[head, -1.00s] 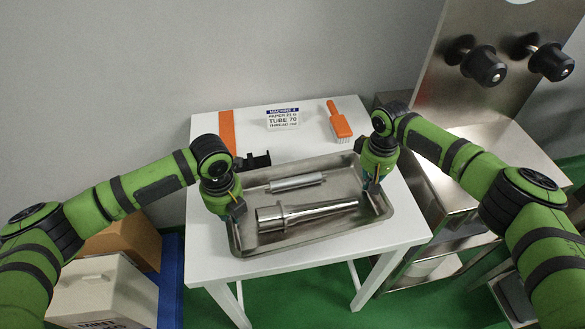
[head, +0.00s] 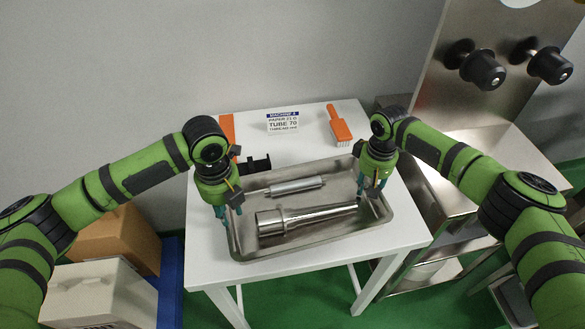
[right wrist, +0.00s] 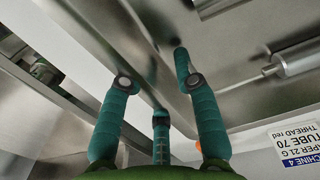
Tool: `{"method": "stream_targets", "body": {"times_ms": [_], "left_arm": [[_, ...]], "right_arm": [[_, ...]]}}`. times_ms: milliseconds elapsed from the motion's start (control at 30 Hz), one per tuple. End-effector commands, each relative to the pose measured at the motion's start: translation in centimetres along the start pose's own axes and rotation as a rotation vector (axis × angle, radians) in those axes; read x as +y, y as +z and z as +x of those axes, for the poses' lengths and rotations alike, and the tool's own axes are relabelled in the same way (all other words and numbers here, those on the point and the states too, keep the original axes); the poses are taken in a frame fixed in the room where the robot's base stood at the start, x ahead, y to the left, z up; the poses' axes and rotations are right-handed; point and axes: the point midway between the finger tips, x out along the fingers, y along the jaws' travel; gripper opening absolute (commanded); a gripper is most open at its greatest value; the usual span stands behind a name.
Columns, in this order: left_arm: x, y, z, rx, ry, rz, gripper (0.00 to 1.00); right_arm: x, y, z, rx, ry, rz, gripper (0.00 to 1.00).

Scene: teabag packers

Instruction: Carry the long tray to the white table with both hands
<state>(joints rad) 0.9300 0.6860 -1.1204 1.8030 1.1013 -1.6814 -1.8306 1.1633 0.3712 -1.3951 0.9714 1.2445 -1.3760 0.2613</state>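The long metal tray (head: 343,187) lies on the white table (head: 406,237). It holds a thin roller with rods (head: 297,186) and a thick flared metal tube (head: 305,217). My left gripper (head: 229,211) is at the tray's left end, fingers pointing down and apart around the rim; contact is unclear. My right gripper (head: 372,188) is at the tray's right end. In the right wrist view its teal fingers (right wrist: 152,75) are spread, with the tray rim between them. Part of each end rim is hidden by the grippers.
A black bracket (head: 255,164), an orange strip (head: 228,128), a label sign (head: 283,123) and an orange brush (head: 340,127) are on the table behind the tray. A steel machine with black knobs (head: 483,69) stands right. Boxes (head: 115,240) are at left.

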Motion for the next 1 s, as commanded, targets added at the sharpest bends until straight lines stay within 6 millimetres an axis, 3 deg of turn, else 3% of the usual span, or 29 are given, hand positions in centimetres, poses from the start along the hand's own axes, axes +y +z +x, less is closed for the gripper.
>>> {"method": "stream_targets", "body": {"times_ms": [100, 300, 533, 1000], "left_arm": [[0.0, 0.1, -2.8, -0.004, -0.002, 0.000, 0.31], [-0.1, 0.1, -5.9, -0.002, -0.002, 0.000, 0.31], [-0.1, 0.0, -7.1, 0.000, -0.002, 0.000, 0.31], [-0.1, 0.0, -7.0, 0.001, -0.002, 0.000, 0.31]], "right_arm": [[0.1, 0.0, 0.0, 0.000, 0.001, 0.001, 0.31], [0.1, 0.0, 0.0, -0.001, 0.001, 0.001, 0.31], [0.1, 0.0, -0.7, 0.001, 0.001, 0.001, 0.31], [0.1, 0.0, -9.7, 0.003, 0.001, 0.001, 0.31]]}}
